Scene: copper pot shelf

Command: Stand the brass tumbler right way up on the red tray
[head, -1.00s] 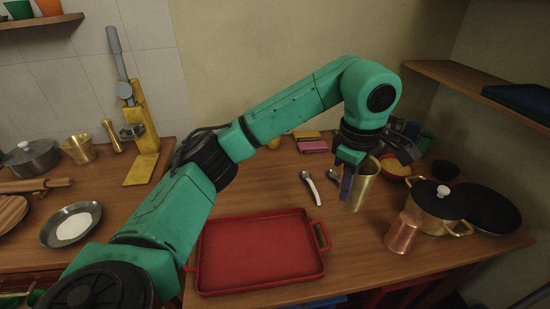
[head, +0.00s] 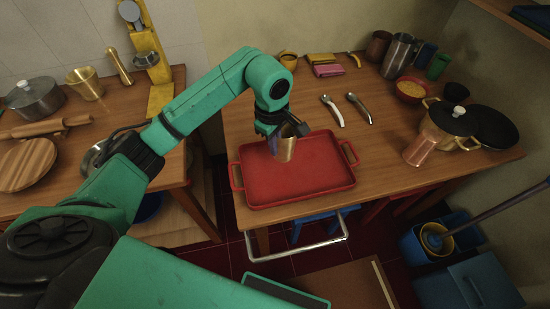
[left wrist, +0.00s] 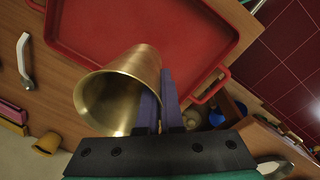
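The brass tumbler (head: 284,150) is over the middle of the red tray (head: 262,190) in the head view, roughly upright with a slight tilt. Its open mouth faces up towards the left wrist camera, where the tumbler (left wrist: 140,68) looks empty. My left gripper (head: 275,128) is at its upper part, shut on its wall near the rim; the fingers (left wrist: 162,105) show close together there. I cannot tell whether the base touches the tray. The tray also fills the upper part of the left wrist view (left wrist: 205,65). My right gripper is not in view.
A copper cup (head: 419,150), a lidded brass pot (head: 445,125) and a black pan (head: 493,128) stand to the right of the tray. Two spoon-like utensils (head: 333,110) lie behind it. A gap separates this table from the left counter (head: 165,185).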

